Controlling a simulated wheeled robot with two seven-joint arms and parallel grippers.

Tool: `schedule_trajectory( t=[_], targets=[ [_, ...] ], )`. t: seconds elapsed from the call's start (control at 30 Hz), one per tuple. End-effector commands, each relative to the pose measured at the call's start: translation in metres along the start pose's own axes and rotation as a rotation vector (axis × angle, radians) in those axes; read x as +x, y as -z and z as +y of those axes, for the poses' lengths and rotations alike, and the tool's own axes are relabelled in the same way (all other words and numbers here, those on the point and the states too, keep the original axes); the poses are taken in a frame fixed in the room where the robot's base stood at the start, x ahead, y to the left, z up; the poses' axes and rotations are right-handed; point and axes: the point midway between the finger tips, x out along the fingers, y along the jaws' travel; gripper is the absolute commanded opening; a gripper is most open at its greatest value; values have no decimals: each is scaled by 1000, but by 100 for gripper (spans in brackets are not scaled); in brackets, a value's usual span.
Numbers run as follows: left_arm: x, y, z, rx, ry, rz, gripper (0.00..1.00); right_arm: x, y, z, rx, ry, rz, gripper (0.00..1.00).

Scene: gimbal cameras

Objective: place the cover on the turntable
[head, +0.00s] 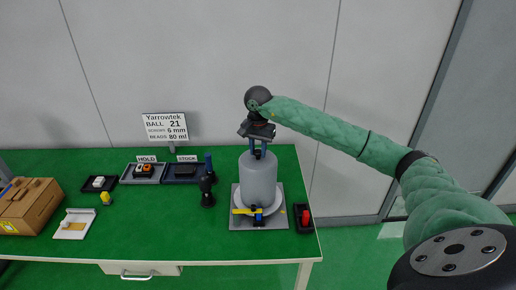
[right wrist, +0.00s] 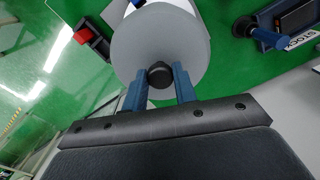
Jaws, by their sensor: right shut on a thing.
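The cover (head: 258,180) is a grey cylinder with a dark knob on top. My right gripper (head: 258,150) is above it, its blue fingers shut on the knob. In the right wrist view the fingers (right wrist: 160,85) sit on both sides of the black knob (right wrist: 160,74), with the round grey cover top (right wrist: 160,35) beyond. The turntable (head: 274,208) is a white disc on a grey square base plate (head: 238,223), directly under the cover. The cover hides most of the disc; I cannot tell whether they touch. My left gripper is not in view.
A yellow bar and blue part (head: 258,213) are at the turntable's front. A red switch box (head: 305,218) stands close right, a black stand (head: 207,192) left. HOLD (head: 143,172) and STOCK (head: 183,172) trays and a cardboard box (head: 30,207) are further left. The front middle is clear.

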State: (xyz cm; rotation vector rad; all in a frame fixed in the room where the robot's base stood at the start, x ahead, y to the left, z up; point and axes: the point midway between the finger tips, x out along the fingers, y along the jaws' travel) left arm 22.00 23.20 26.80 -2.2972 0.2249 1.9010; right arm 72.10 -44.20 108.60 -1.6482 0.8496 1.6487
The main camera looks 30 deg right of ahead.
Motion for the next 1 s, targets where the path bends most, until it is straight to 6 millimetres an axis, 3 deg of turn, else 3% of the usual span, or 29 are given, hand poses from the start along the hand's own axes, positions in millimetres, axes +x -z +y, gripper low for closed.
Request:
schedule_trajectory(
  t=[0.27, 0.3, 0.4, 0.77, 0.9, 1.0],
  targets=[
    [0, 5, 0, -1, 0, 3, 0, 2, 0, 0, 0, 0, 0, 0],
    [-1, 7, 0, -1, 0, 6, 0, 1, 0, 0, 0, 0, 0, 34],
    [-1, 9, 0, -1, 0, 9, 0, 1, 0, 0, 0, 0, 0, 50],
    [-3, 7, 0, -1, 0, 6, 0, -1, 0, 0, 0, 0, 0, 50],
    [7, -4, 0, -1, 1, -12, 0, -7, 1, 0, 1, 2, 2, 50],
    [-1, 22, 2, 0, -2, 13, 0, -18, 1, 0, 1, 2, 3, 50]
  ],
)
